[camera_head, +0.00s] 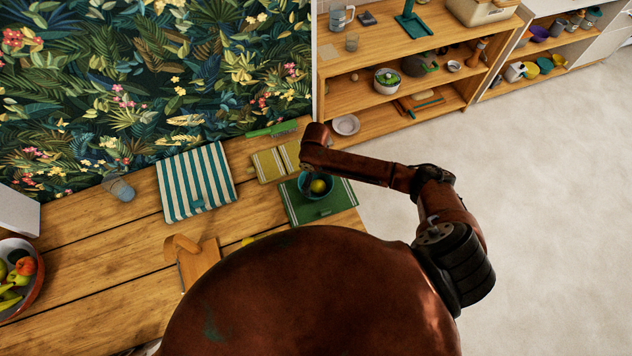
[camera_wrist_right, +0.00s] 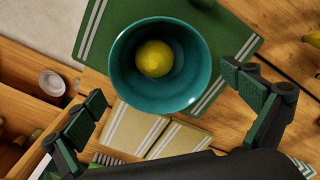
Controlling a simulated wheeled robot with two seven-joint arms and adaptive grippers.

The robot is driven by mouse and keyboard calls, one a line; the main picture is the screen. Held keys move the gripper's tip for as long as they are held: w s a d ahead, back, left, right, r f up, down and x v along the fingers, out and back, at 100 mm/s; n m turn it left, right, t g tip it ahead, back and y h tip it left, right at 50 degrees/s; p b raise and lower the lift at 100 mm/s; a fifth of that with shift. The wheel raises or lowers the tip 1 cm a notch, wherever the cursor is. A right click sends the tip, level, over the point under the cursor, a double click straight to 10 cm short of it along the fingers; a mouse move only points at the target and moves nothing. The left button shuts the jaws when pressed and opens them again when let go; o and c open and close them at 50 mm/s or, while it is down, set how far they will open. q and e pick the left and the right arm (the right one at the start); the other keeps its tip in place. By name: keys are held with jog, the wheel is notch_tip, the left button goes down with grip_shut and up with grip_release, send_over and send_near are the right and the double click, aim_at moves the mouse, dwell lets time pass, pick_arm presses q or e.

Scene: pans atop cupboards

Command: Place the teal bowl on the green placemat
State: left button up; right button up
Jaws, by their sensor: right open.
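The teal bowl (camera_head: 304,184) appears upright over the back part of the green placemat (camera_head: 331,206) in the head view, with a yellow lemon inside. In the right wrist view the bowl (camera_wrist_right: 122,78) overlaps the striped edge of the placemat (camera_wrist_right: 226,38). I cannot tell whether its whole base is on the mat. My right gripper (camera_wrist_right: 163,86) is open, its two fingers apart on either side of the bowl's near part, with gaps to its rim. In the head view my right arm's end (camera_head: 311,178) is above the bowl and partly hides it. My left gripper is not in view.
Folded yellow striped cloths (camera_head: 268,165) lie beside the placemat, with a green-handled brush (camera_head: 270,130) behind. A teal-striped cloth (camera_head: 195,182), a glass (camera_head: 119,189), a wooden board (camera_head: 197,262) and a fruit bowl (camera_head: 36,292) are further left. Shelves (camera_head: 430,92) stand beyond the table.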

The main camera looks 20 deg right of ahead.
notch_tip(320, 180, up, 8)
jog(key=shift+f, duration=0.25)
